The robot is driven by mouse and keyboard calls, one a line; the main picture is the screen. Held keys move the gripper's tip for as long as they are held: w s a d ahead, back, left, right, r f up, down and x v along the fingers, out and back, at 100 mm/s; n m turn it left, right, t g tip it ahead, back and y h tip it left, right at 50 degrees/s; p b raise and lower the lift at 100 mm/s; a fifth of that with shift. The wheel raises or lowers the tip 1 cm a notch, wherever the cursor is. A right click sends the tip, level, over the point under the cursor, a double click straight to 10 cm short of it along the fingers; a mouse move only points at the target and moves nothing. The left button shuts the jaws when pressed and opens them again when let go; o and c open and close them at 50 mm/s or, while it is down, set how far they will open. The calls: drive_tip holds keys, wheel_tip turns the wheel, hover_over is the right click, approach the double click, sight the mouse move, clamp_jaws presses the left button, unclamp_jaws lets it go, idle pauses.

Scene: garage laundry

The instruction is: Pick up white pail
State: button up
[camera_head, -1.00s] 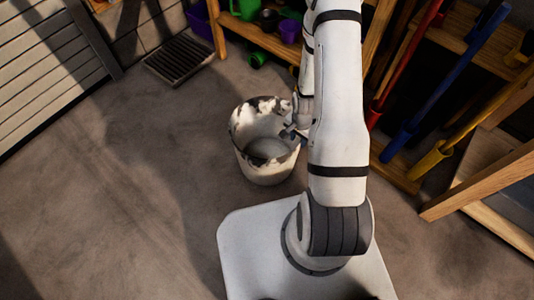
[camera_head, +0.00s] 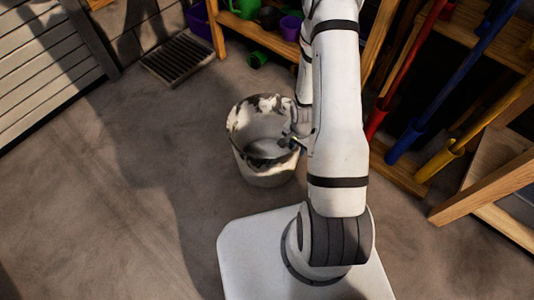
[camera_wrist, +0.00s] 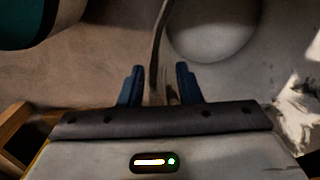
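The white pail (camera_head: 262,170), stained with dark patches around its rim, stands upright on the floor left of my arm. My gripper (camera_head: 289,142) is at the right side of its rim. In the wrist view, the two blue fingers of my gripper (camera_wrist: 158,84) are apart, with the thin edge of the pail's wall running between them. I see a clear gap beside that edge. The pail's inside and round bottom (camera_wrist: 210,25) show to the right of it. My arm hides part of the area behind the gripper.
A wooden shelf (camera_head: 262,40) with green and purple pots stands behind the pail. A floor grate (camera_head: 178,60) lies at the back left. A rack with red, blue and yellow handles (camera_head: 440,158) is on the right. The floor left of the pail is clear.

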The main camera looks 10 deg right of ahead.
drive_tip(key=shift+f+b, duration=0.25)
drive_tip(key=shift+b, duration=0.05)
drive_tip(key=shift+c, duration=0.3)
clamp_jaws()
idle(0.3)
idle(1.1)
